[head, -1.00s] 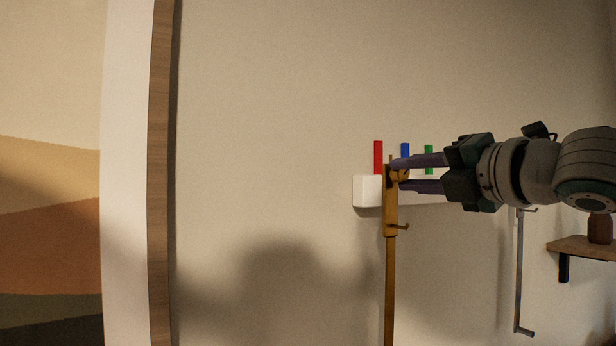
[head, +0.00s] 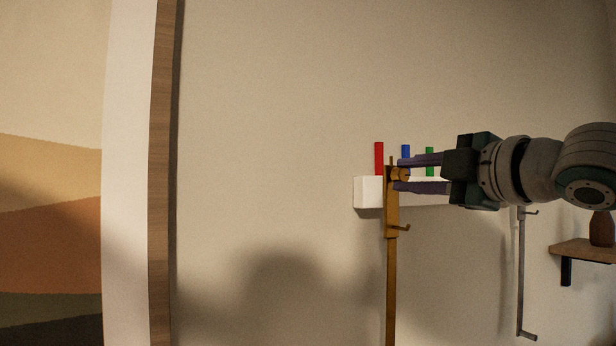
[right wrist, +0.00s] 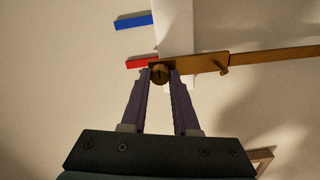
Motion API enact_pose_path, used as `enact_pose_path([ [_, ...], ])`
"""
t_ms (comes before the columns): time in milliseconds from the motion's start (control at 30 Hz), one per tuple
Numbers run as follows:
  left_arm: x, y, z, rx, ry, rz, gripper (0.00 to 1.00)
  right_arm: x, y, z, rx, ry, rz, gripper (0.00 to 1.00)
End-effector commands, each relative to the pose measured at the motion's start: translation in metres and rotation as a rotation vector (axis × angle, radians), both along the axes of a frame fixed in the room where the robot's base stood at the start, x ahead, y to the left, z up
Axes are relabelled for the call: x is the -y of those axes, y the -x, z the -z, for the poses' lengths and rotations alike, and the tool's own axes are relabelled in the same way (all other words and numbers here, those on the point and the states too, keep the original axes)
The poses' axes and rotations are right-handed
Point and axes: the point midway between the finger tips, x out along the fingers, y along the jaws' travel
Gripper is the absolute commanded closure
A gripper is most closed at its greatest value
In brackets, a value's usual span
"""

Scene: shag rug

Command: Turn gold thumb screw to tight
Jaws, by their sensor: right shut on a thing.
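The gold thumb screw (head: 401,175) sits on the upper part of a gold bracket (head: 392,215) with a long bar hanging down. It also shows in the right wrist view (right wrist: 159,74), between the fingertips. My right gripper (head: 399,174) comes in from the right, and its two purple fingers are shut on the thumb screw, one above and one below in the head view. In the right wrist view the right gripper (right wrist: 160,72) has a finger on each side of the screw. My left gripper is not in view.
A white block (head: 368,192) on the wall stands behind the bracket, with red (head: 379,158), blue (head: 406,151) and green (head: 429,154) markers above it. A grey hooked bar (head: 519,270) hangs at right, near a wooden shelf (head: 585,250) holding a brown vase (head: 602,229).

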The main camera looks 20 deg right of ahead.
Motion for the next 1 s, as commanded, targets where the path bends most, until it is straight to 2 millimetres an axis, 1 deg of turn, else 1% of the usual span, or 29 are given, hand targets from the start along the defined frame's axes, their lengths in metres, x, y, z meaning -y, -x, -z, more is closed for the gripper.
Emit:
enact_pose_path([
  [233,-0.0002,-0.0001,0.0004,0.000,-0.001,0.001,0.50,0.0000,-0.0002,0.0010,-0.005,-0.031,0.001,1.00],
  [567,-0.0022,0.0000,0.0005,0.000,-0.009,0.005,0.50,0.0001,-0.0002,0.0011,-0.005,-0.030,0.001,1.00],
  [600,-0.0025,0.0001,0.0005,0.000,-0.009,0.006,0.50,0.0000,-0.0002,0.0010,-0.005,-0.030,0.001,0.67],
  [833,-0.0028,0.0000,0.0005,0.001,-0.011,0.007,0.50,0.0001,-0.0001,0.0005,-0.003,-0.029,0.000,0.41],
  [1000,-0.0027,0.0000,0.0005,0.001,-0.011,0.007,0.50,0.0000,0.0000,0.0003,-0.002,-0.028,0.000,0.41],
])
